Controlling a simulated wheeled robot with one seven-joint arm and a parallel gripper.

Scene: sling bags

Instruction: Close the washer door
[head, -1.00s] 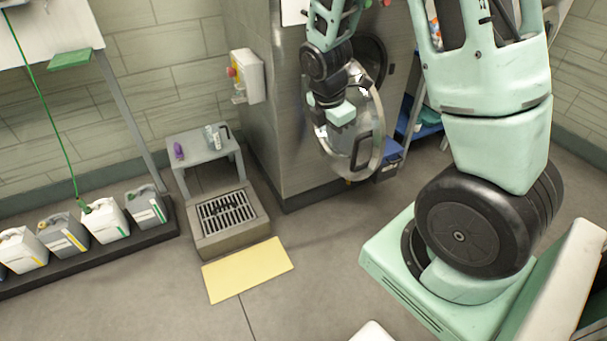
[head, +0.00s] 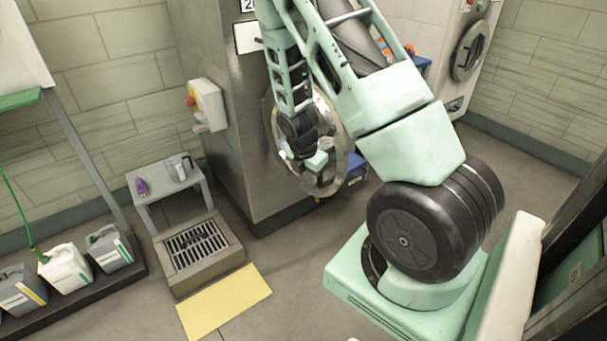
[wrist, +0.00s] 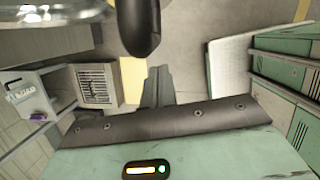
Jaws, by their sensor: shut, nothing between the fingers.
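The washer door (head: 347,152) is a round glass door with a shiny metal rim, at the front of the steel washer (head: 238,130) in the head view. My arm covers part of it, and the washer opening is hidden, so I cannot tell how far ajar it is. My gripper (head: 318,163) is in front of the door glass in the head view; contact is unclear. In the wrist view my gripper (wrist: 158,80) has its dark fingers together and empty. A rounded black part (wrist: 139,28), perhaps the door handle, is just beyond them, and the door rim (wrist: 60,12) shows at top left.
A grey stool (head: 165,182) with small items stands left of the washer, behind a floor drain (head: 195,245) and a yellow mat (head: 225,302). Detergent jugs (head: 65,270) line a low shelf at left. A second machine (head: 470,50) stands at the back right.

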